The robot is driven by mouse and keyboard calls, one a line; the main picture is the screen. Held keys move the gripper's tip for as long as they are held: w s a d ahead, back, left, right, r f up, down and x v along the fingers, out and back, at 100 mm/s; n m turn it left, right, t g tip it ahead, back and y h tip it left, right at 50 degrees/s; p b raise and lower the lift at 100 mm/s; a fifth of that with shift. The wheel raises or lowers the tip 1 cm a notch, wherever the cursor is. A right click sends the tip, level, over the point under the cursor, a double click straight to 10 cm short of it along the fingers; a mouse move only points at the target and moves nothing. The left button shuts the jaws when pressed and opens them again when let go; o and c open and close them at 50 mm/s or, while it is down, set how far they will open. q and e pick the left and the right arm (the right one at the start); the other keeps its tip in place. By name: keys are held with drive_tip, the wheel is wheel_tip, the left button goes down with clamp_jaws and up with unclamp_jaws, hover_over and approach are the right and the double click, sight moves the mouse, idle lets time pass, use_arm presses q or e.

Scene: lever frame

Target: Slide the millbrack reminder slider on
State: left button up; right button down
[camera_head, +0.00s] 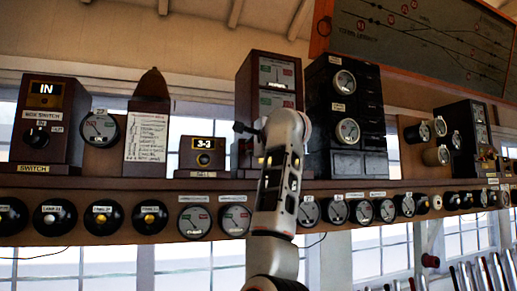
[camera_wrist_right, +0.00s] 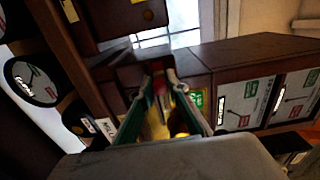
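My right arm rises in the middle of the head view, and my right gripper (camera_head: 244,128) is at the front of a tall brown wooden instrument (camera_head: 270,72) with dial faces. The arm hides the lower part of this instrument. In the right wrist view, the two fingers of my right gripper (camera_wrist_right: 160,82) reach in beside the dark wood. A small reddish-brown piece (camera_wrist_right: 158,88), possibly the reminder slider, shows between the fingertips, with yellow behind it. I cannot tell whether the fingers touch it. My left gripper is not in view.
The shelf edge (camera_head: 120,185) carries several round dials and plungers. A small box marked 3-3 (camera_head: 201,157) stands left of my arm, and a black instrument (camera_head: 347,115) stands close on the right. A track diagram (camera_head: 425,40) hangs above.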

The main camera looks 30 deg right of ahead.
drive_tip(key=shift+d, duration=0.15)
idle(0.3)
drive_tip(key=shift+s+d, duration=0.15)
drive_tip(key=shift+d, duration=0.35)
drive_tip(key=shift+s+d, duration=0.15)
drive_tip(key=shift+d, duration=0.35)
drive_tip(key=shift+s+d+r, duration=0.1)
drive_tip(key=shift+d, duration=0.15)
drive_tip(key=shift+s+d, duration=0.1)
drive_tip(key=shift+d, duration=0.3)
drive_tip(key=c, duration=2.2)
unclamp_jaws()
drive_tip(key=o, duration=1)
drive_tip(key=shift+s+d, duration=0.15)
drive_tip(key=shift+d, duration=0.15)
drive_tip(key=shift+w+a, duration=0.2)
drive_tip(key=shift+a, duration=0.15)
